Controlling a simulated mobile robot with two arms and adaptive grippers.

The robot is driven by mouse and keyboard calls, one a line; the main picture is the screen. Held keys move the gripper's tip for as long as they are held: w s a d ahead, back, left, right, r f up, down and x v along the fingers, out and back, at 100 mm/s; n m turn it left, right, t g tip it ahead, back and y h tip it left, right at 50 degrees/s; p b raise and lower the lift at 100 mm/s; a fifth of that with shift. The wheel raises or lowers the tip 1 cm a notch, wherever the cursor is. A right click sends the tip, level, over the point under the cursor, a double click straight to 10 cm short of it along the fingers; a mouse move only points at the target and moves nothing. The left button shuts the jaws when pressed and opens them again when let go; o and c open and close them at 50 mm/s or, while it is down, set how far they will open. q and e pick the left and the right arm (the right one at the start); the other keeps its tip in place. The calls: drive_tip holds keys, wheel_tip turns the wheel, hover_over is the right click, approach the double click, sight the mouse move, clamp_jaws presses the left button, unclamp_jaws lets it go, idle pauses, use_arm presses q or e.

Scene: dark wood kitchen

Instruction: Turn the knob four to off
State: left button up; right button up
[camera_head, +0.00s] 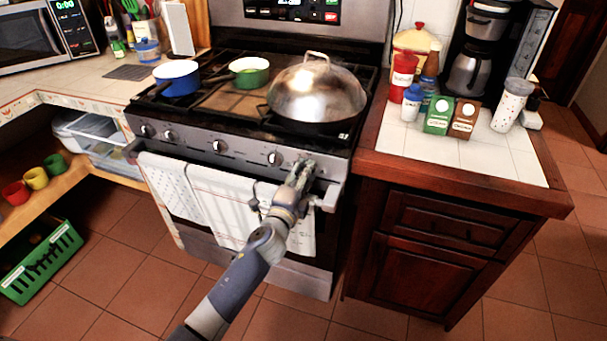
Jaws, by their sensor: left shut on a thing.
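The stove's front panel (240,151) carries a row of round silver knobs. Two are at the left end (147,131), one is near the middle (219,146), and one (275,158) is just left of my gripper. My left gripper (303,167) is at the right end of the panel, with its fingers shut around the rightmost knob there. The fingers hide most of that knob, so I cannot tell its angle. No number on the knobs can be read. My right gripper is not in view.
A large domed-lid pan (317,92), a green pot (249,73) and a blue pot (177,78) stand on the stove. Towels (215,200) hang on the oven handle below my gripper. The right counter (400,140) holds bottles, boxes and a coffee maker (476,55).

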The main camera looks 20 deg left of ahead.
use_arm(q)
drive_tip(key=o, duration=1.1)
drive_tip(key=shift+c, duration=0.2)
drive_tip(key=s, duration=1.2)
drive_tip(key=shift+a, duration=0.2)
drive_tip(key=shift+f, duration=0.1)
